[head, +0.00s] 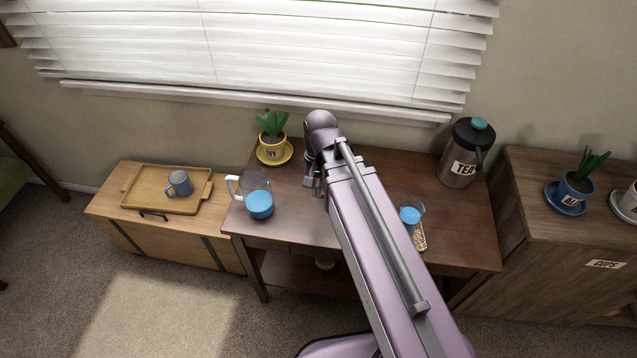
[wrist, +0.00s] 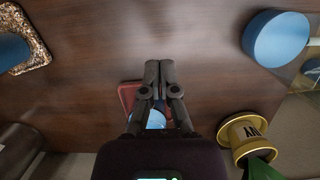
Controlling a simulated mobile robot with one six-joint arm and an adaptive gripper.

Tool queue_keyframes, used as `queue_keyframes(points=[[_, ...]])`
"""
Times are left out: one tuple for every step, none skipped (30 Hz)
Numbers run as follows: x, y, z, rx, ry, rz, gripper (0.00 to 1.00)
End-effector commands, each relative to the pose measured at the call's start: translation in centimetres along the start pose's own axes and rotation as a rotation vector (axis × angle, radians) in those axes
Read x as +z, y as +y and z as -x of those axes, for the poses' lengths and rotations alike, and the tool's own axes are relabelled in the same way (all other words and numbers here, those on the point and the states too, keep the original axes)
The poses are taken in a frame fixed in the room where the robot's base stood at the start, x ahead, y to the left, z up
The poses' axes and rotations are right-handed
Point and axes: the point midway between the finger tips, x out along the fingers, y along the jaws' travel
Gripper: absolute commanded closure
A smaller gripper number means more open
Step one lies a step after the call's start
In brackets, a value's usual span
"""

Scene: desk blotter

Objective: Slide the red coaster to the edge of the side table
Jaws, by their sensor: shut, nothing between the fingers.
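The red coaster (wrist: 127,96) lies on the dark brown side table (head: 290,228), partly hidden behind my gripper in the wrist view. I cannot make it out in the head view, where my arm covers the middle of the table. A blue and pale thing (wrist: 155,120) shows at the coaster, mostly hidden by my gripper; I cannot tell if it stands on it. My gripper (wrist: 160,64) is shut and empty, pointing down over the table, its fingers overlapping the coaster's side in the picture. It also shows in the head view (head: 318,192). I cannot tell whether it touches the coaster.
A pitcher with blue liquid (head: 260,203) stands at the table's left, a yellow potted plant (head: 272,152) behind it. A glass with blue liquid (head: 410,215) is on a speckled coaster (head: 420,240) at right. A tea flask (head: 460,155) stands back right.

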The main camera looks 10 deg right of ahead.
Motion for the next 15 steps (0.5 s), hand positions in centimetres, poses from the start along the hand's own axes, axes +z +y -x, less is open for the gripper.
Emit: queue_keyframes(points=[[-0.6,-0.1,0.1,0.000,0.000,-0.001,1.00],[-0.9,-0.1,0.2,0.000,0.000,-0.001,1.00],[-1.3,-0.1,0.3,0.000,0.000,-0.001,1.00],[-1.6,-0.1,0.4,0.000,0.000,-0.001,1.00],[-2.0,-0.1,0.5,0.000,0.000,-0.002,1.00],[-2.5,-0.1,0.6,0.000,0.000,-0.002,1.00],[-3.0,-0.1,0.7,0.000,0.000,-0.002,1.00],[-3.4,-0.1,0.8,0.000,0.000,-0.002,1.00],[-4.0,-0.1,1.0,0.000,0.000,-0.001,1.00],[-4.4,-0.2,1.1,0.000,0.000,-0.001,1.00],[-4.9,-0.2,1.2,0.000,0.000,-0.001,1.00],[-5.5,-0.1,1.4,0.000,0.000,-0.001,1.00],[-5.9,-0.1,1.5,0.000,0.000,-0.001,1.00],[-6.4,-0.2,1.6,0.000,0.000,-0.001,1.00],[-7.0,-0.1,1.8,0.000,0.000,-0.001,1.00]])
